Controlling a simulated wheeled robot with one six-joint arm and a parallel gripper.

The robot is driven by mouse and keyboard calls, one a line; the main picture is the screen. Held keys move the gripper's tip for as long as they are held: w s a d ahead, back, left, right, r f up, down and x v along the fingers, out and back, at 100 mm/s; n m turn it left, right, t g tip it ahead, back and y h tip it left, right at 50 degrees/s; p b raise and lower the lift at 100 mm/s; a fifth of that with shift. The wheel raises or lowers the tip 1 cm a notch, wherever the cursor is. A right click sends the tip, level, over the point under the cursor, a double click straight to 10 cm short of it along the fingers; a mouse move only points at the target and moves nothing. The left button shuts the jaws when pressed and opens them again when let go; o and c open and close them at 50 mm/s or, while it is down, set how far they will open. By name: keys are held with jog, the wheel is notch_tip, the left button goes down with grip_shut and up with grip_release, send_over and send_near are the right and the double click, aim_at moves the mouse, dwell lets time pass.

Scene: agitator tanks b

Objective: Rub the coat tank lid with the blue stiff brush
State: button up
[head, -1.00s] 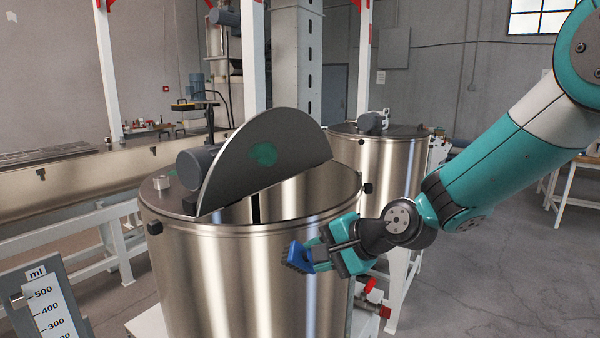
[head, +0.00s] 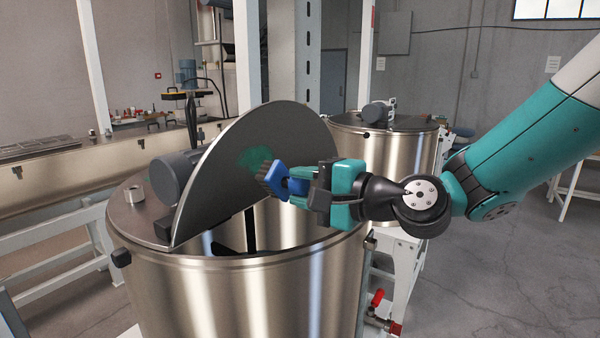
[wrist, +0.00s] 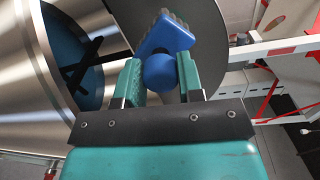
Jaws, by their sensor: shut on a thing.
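The coat tank lid (head: 225,160) is a grey half disc tilted up on the near steel tank (head: 240,290), with a green patch (head: 256,156) on its face. My gripper (head: 297,183) is shut on the blue stiff brush (head: 285,181). The brush's dark bristles face the lid beside the green patch, and I cannot tell whether they touch it. In the wrist view the blue brush (wrist: 168,36) sits between the fingertips (wrist: 160,75), with the lid (wrist: 205,40) behind it. The brush and gripper cover part of the lid's right side.
The near tank's opening lies below the lid, with a dark shaft (head: 250,230) inside. A grey motor (head: 175,176) sits behind the lid. A second steel tank (head: 385,160) stands behind my gripper. A red-handled valve (head: 378,298) is low at the right.

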aim_at(285, 180)
jog(key=shift+w+a+r, duration=0.1)
jog(key=shift+w+a, duration=0.05)
jog(key=shift+w, duration=0.45)
jog(key=p+x, duration=0.2)
jog(key=x, duration=0.1)
jog(key=shift+w+a+r, duration=0.1)
jog(key=shift+w+a, duration=0.05)
jog(key=shift+a, duration=0.2)
jog(key=shift+p+x, duration=0.75)
jog(key=shift+x, duration=0.2)
jog(key=shift+p+x, duration=0.55)
jog(key=shift+x, duration=0.4)
jog(key=shift+d, duration=0.1)
jog(key=w+d+b, duration=0.1)
jog(key=w+d, duration=0.6)
jog(key=w, duration=0.2)
jog(key=shift+w, duration=0.25)
jog(key=shift+d, duration=0.1)
